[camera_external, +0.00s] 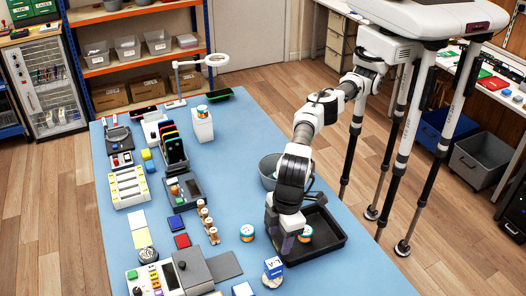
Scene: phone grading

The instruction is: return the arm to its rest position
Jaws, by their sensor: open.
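My arm (322,108) reaches down from my body at the upper right to the blue-topped table (250,120). My gripper (281,243) is open and points down at the left part of a black tray (335,240). A small round teal-and-orange tub (305,233) stands in the tray, just right of the fingers. I cannot tell whether the fingers touch the tray. I see nothing held between them, though the view there is small.
Phones, trays and a ring lamp (215,60) fill the left side. The table's back middle is clear.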

